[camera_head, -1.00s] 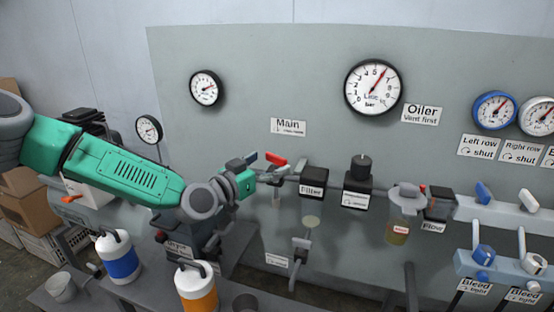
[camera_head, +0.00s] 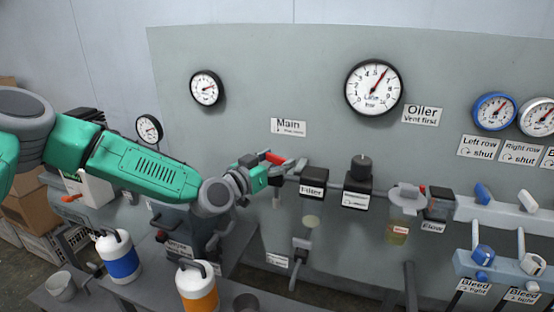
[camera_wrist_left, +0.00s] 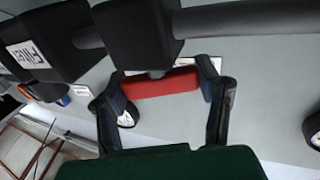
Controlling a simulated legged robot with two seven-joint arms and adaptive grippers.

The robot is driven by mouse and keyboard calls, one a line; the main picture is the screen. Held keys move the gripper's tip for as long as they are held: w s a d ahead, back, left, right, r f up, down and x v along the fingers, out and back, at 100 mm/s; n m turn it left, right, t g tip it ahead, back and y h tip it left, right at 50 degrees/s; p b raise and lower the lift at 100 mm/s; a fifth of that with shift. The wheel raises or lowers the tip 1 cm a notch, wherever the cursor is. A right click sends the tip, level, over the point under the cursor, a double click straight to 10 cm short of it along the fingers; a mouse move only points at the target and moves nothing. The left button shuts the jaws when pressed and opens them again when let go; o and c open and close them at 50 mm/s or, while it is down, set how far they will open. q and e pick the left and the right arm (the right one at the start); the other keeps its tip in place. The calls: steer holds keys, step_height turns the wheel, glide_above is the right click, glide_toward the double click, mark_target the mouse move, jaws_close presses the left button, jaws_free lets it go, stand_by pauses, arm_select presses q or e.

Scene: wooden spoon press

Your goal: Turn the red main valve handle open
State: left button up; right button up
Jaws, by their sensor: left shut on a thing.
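The red main valve handle (camera_head: 273,158) sits on the pipe below the "Main" label (camera_head: 288,127). Its red bar (camera_wrist_left: 160,83) crosses between my left fingers in the left wrist view. My left gripper (camera_head: 284,167) comes in from the left and is shut on the handle, one finger on each side of it. In the wrist view the left gripper (camera_wrist_left: 164,76) fills the middle, and a dark pipe and block lie beyond the bar. In the head view the fingers partly cover the handle and valve body. My right gripper is not in view.
Right of the handle along the pipe are the filter block (camera_head: 313,182), a black-knobbed regulator (camera_head: 358,185) and the oiler bowl (camera_head: 398,233). A drain valve (camera_head: 304,242) hangs below. Blue (camera_head: 119,260) and orange (camera_head: 197,290) canisters stand on the bench under my arm.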

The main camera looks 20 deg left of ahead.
arm_select(q)
steer(key=shift+d+r+n+t+y+p, duration=0.1)
steer(key=shift+n+t+y+p, duration=0.1)
steer(key=shift+n+y+p, duration=0.3)
steer(key=shift+d+r+n+t+y+p, duration=0.1)
steer(key=shift+n+t+y+p, duration=0.15)
steer(key=shift+y, duration=0.45)
steer(key=shift+a+f+n+t+y+p, duration=0.1)
steer(key=shift+n+t+y+p, duration=0.1)
steer(key=shift+n+y, duration=0.7)
steer(key=shift+a+f+n+t+y+p, duration=0.15)
steer(key=shift+n+y, duration=0.4)
steer(key=shift+y, duration=0.65)
steer(key=o, duration=1.2)
steer(key=shift+c, duration=0.2)
steer(key=shift+s, duration=0.2)
steer(key=s, duration=1.1)
steer(key=shift+s+a, duration=0.15)
steer(key=shift+s, duration=0.1)
